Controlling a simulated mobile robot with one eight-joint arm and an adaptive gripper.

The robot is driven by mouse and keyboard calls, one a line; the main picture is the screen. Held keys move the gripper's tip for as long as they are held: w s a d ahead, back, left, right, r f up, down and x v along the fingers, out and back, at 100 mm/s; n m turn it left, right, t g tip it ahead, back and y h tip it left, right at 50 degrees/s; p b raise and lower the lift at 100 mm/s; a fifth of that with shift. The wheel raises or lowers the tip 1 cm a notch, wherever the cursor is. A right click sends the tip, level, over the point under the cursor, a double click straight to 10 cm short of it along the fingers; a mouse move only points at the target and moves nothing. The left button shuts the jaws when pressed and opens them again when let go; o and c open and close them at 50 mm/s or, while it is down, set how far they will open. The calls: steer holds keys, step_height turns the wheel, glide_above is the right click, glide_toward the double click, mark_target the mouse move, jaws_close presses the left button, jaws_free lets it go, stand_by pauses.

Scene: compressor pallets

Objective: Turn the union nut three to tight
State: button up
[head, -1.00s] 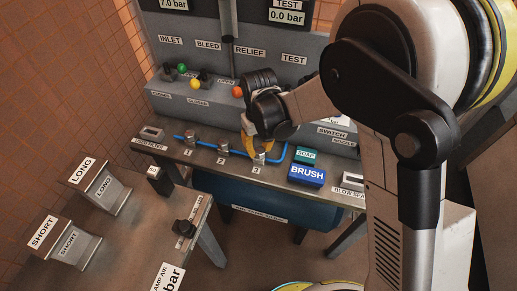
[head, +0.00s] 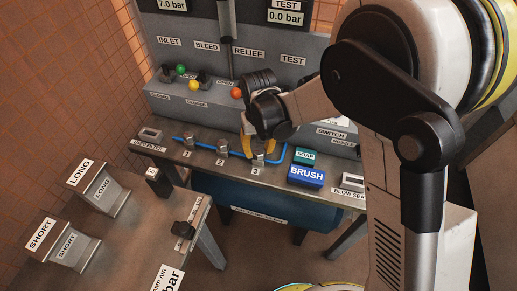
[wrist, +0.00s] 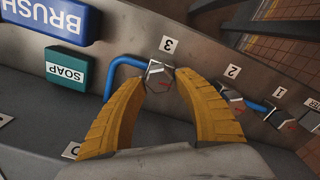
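Union nut three (wrist: 157,74) is a metal hex nut on the blue pipe, beside the label 3. In the wrist view, the two yellow fingertips of my gripper (wrist: 162,80) stand on either side of it, with small gaps showing. In the head view, my gripper (head: 260,153) is above nut three (head: 258,159) from behind, with its fingers spread. Nut two (head: 222,146) and nut one (head: 189,142) sit further left on the same pipe. A red mark shows by nut two (wrist: 232,97) in the wrist view. Whether the fingers touch nut three is hard to tell.
The blue BRUSH block (head: 306,177) and teal SOAP block (head: 305,156) stand just right of nut three. The grey valve panel (head: 215,95) rises behind the bench. Stands labelled LONG (head: 104,190) and SHORT (head: 75,248) are on the left table.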

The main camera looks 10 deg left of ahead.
mark_target(260, 150)
steer(key=shift+o, duration=0.6)
step_height(260, 150, up, 12)
stand_by(0.4)
steer(key=s+d+r+m+t+y, duration=0.15)
steer(key=d+r, duration=0.25)
steer(key=d, duration=0.4)
steer(key=s+d+r+m+t+h, duration=0.1)
steer(key=s+d+r+t, duration=0.1)
steer(key=d+r, duration=0.45)
steer(key=s+d+m+t, duration=0.1)
steer(key=s+d+t, duration=0.1)
steer(key=s+d, duration=0.2)
steer(key=s+d+f+m+t, duration=0.1)
steer(key=s+d, duration=0.4)
steer(key=d, duration=0.6)
steer(key=shift+f+m+t, duration=0.25)
steer(key=shift+m+t, duration=0.1)
steer(key=shift+m, duration=0.1)
